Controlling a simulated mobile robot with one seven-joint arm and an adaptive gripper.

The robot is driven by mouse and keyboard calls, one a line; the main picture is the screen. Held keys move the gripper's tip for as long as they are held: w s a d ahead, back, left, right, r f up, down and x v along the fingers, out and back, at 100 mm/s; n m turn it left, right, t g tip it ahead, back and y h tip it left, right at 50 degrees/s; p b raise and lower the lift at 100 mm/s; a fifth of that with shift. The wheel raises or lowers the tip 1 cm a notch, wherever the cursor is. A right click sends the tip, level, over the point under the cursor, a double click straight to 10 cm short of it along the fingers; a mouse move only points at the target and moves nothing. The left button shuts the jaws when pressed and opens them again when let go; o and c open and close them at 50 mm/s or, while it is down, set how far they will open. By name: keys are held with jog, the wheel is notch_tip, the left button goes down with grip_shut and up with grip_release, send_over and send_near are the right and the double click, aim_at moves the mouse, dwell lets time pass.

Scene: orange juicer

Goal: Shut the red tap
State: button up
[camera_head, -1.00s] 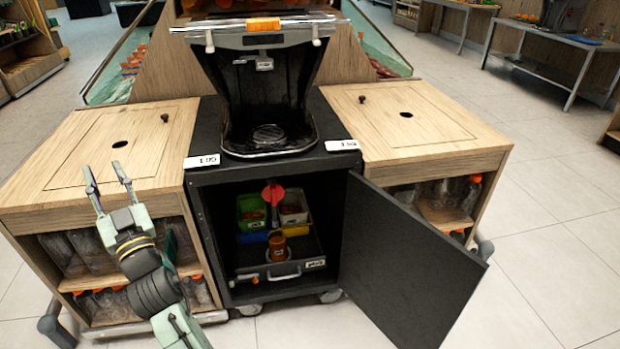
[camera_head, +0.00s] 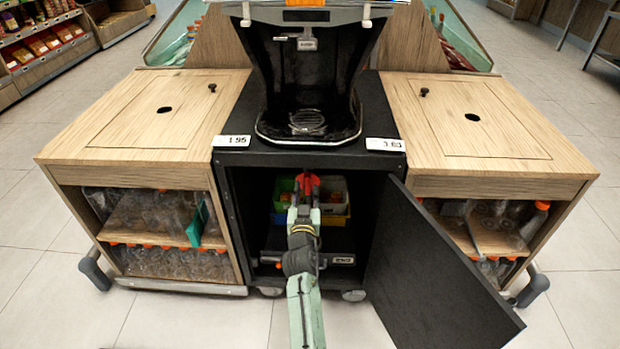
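The red tap (camera_head: 308,182) is inside the open black cabinet, under the juicer. My gripper (camera_head: 305,190) reaches into the cabinet from the front, right at the tap. Its two fingers point up and stand a little apart, with red showing between and above them. Whether they press on the tap cannot be told. My gripper and arm hide the tap's lower part and the orange cup-like part that stood below it.
The black cabinet door (camera_head: 430,265) stands open to the right. Green and white bins (camera_head: 333,197) sit at the back of the cabinet. The black juicer (camera_head: 305,70) stands on top. Wooden cabinets (camera_head: 150,125) with bottles flank both sides. The floor in front is clear.

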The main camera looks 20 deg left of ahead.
aim_at(307, 181)
jog(key=x, duration=0.6)
jog(key=shift+w+b, duration=0.2)
jog(key=shift+b, duration=0.2)
grip_shut()
